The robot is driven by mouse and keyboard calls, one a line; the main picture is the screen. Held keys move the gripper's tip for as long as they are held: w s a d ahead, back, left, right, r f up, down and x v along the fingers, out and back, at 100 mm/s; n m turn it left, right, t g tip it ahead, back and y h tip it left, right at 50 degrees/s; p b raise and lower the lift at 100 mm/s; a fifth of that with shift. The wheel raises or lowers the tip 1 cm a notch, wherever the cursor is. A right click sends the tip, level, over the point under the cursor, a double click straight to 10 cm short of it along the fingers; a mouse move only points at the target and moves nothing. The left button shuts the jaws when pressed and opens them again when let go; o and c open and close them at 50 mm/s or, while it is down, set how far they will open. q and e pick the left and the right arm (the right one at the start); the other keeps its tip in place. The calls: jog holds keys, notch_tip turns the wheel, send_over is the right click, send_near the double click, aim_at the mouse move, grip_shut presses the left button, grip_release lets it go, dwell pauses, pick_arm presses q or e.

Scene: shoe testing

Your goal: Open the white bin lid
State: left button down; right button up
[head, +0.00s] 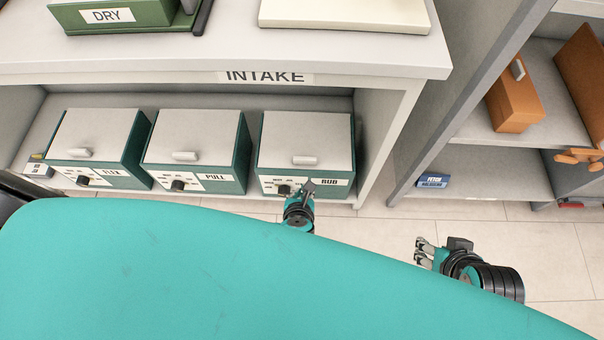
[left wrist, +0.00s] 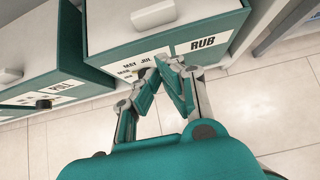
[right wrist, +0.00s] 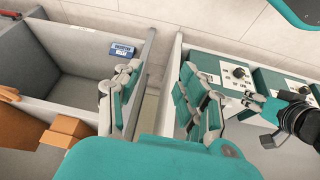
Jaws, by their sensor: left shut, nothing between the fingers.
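Three teal bins with whitish lids stand in a row on the shelf: FLEX (head: 62,178), PULL (head: 240,165) and RUB (head: 347,190). The lids of FLEX (head: 98,130), PULL (head: 190,130) and RUB (head: 305,130) all lie closed, each with a small pale handle near its front edge. My left gripper (head: 308,186) is shut and empty at the front of the RUB bin, below the lid handle. In the left wrist view its fingertips (left wrist: 170,68) overlap the RUB label area; contact cannot be told. My right gripper (head: 425,252) is open and empty, out over the floor.
The INTAKE counter (head: 440,62) overhangs the bins, with a DRY box (head: 140,15) on it. A grey shelf unit (head: 500,185) at the right holds an orange box (head: 515,105) and a blue box (head: 433,181). Tiled floor is clear between them.

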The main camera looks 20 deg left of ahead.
aim_at(302, 171)
pick_arm(q)
jog(key=w+f+b, duration=0.1)
jog(key=w, duration=0.1)
jog(key=w+a+f+b, duration=0.1)
jog(key=w+f, duration=0.1)
jog(key=w, duration=0.1)
jog(key=w+a+f+b, duration=0.1)
jog(key=w, duration=0.1)
jog(key=shift+w+f+b, duration=0.15)
jog(key=shift+b, duration=0.2)
jog(key=shift+w+a, duration=0.15)
jog(key=shift+w, duration=0.1)
pick_arm(e)
jog(key=w+a+r+t+y, duration=0.3)
jog(key=w+a+r+t, duration=0.2)
jog(key=w+r+t, duration=0.5)
jog(key=shift+w+a+r+n+t, duration=0.15)
jog(key=shift+w+r+n+t, duration=0.2)
jog(key=shift+w+r, duration=1)
pick_arm(q)
jog(key=shift+w, duration=0.1)
pick_arm(e)
jog(key=shift+w+f, duration=0.2)
jog(key=shift+f, duration=0.1)
